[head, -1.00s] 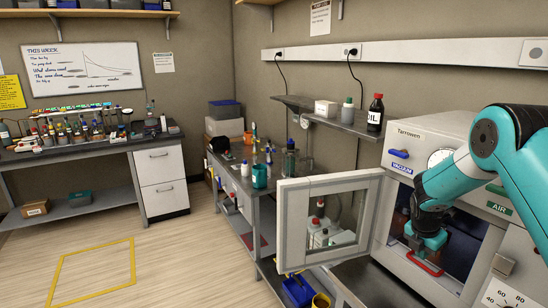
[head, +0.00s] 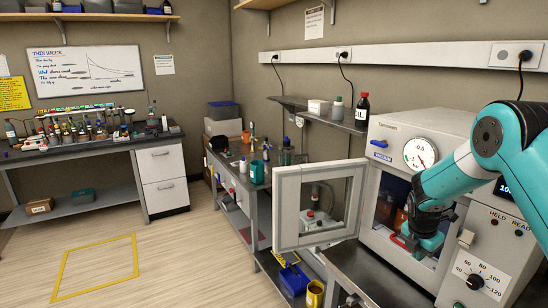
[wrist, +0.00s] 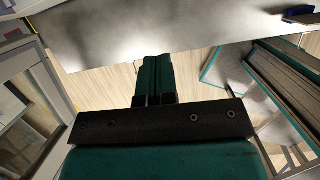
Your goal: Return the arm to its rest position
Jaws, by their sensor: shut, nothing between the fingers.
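My gripper (head: 428,245) hangs at the end of my teal arm in the head view, in front of the open vacuum oven (head: 372,222). Its fingers are mostly hidden there behind the wrist. In the wrist view my gripper (wrist: 155,75) shows its two teal fingers pressed together with nothing between them. A small red part (head: 400,241) shows beside the gripper; I cannot tell what it belongs to. My arm is bent, with the forearm sloping down to the left.
The oven's door (head: 287,212) stands open to the left. A pressure gauge (head: 420,153) and a dial (head: 475,281) are on its front. A wall shelf (head: 318,113) holds bottles. A side bench (head: 228,178) stands left of the door.

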